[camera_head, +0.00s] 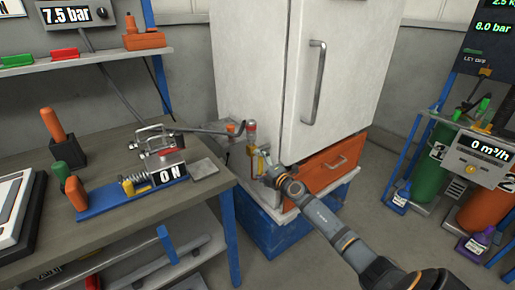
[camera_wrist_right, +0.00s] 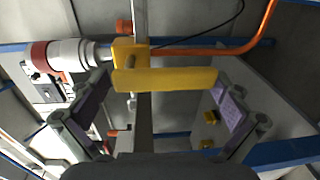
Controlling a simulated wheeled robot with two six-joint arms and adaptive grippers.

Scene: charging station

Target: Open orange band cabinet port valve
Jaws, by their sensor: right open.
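A yellow valve handle (camera_wrist_right: 165,80) crosses the middle of the right wrist view, fixed to a yellow valve body on an upright metal bar. In the head view the yellow valve (camera_head: 261,161) is small and partly hidden by my right gripper (camera_head: 265,173), at the left side of the white cabinet (camera_head: 322,80). A red-and-white fitting (camera_wrist_right: 65,56) sits left of the valve. My left gripper is out of view.
An orange pipe (camera_wrist_right: 215,49) runs right from the valve. A workbench (camera_head: 125,157) with a toggle clamp (camera_head: 158,143) and "ON" block stands left. An orange drawer (camera_head: 331,163) lies below the cabinet. Gas cylinders (camera_head: 430,165) stand right, with open floor between.

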